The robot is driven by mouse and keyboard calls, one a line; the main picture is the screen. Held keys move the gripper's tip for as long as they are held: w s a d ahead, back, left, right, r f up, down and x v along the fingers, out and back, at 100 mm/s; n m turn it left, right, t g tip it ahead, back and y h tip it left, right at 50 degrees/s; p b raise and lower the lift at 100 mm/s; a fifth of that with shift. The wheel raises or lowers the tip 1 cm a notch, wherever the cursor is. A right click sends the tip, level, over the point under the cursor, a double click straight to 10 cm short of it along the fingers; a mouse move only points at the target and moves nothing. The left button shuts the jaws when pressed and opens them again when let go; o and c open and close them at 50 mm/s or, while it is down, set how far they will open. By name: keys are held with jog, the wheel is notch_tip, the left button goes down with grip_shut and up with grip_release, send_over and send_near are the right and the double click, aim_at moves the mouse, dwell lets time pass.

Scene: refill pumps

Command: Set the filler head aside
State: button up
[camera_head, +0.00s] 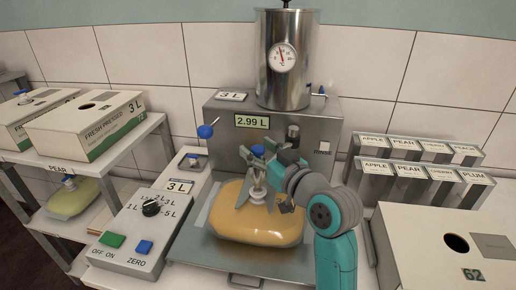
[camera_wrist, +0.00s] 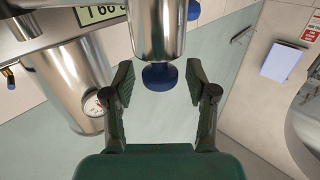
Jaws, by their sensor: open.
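The filler head is a metal cylinder with a blue end (camera_wrist: 158,76). In the wrist view it lies between and just beyond the fingertips of my gripper (camera_wrist: 160,88), with a gap on both sides. In the head view my gripper (camera_head: 262,172) is at the filling station, above the yellow-orange bag (camera_head: 258,222). A blue part (camera_head: 257,150) shows beside the fingers there. My gripper is open, and no contact with the filler head is visible. The arm hides part of the station, and a pale spout (camera_head: 257,190) stands on the bag.
The filling machine (camera_head: 220,130) reads 2.99 L and carries a steel tank (camera_head: 285,75) with a gauge. A control box (camera_head: 135,235) stands to the left. Labelled fruit racks (camera_head: 405,190) and a white box (camera_head: 440,265) stand to the right. Cartons (camera_head: 88,122) sit on the left shelf.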

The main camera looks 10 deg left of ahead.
jog(key=shift+w+a, duration=0.2)
grip_shut()
jog(key=shift+d, duration=0.1)
